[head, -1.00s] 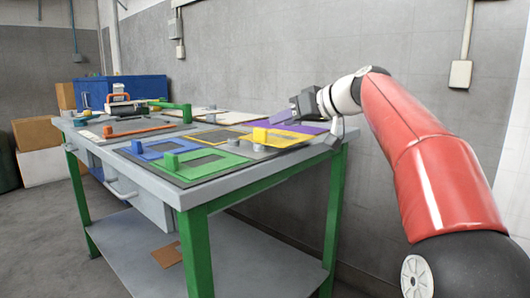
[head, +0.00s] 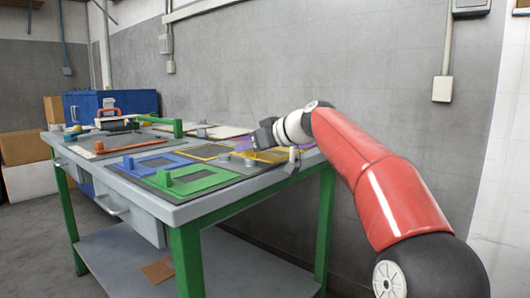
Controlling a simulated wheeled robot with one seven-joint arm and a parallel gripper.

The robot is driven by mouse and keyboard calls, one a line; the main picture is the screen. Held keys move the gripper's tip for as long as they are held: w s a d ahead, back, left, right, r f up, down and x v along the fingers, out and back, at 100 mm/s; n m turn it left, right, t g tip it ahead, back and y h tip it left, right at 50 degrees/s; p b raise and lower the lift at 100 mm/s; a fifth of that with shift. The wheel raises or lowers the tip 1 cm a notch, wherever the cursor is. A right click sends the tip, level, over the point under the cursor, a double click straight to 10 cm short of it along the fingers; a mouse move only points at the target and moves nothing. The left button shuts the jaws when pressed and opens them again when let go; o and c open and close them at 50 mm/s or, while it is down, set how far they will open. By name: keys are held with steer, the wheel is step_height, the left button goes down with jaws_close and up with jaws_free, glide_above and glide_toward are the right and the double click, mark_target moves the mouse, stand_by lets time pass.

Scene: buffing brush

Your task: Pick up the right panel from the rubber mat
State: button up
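Flat coloured panels with square openings lie on dark rubber mats on the workbench. A green panel (head: 207,183) with a green knob is nearest, on a dark mat (head: 238,178). A blue panel (head: 172,164) lies just behind it to the left. A yellow panel (head: 205,152) lies farther back, and more yellow shows (head: 275,156) below my gripper. My gripper (head: 253,143) is low over the bench's right part, by the yellow and a purple, see-through patch (head: 243,146). Its fingers are small and partly hidden, so I cannot tell whether they touch or hold a panel.
The workbench has a grey top (head: 183,213) and green legs (head: 187,262). A blue box (head: 110,105) stands behind. The grey wall is close behind my arm.

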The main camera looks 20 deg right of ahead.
steer(key=shift+c, duration=0.5)
jaws_close()
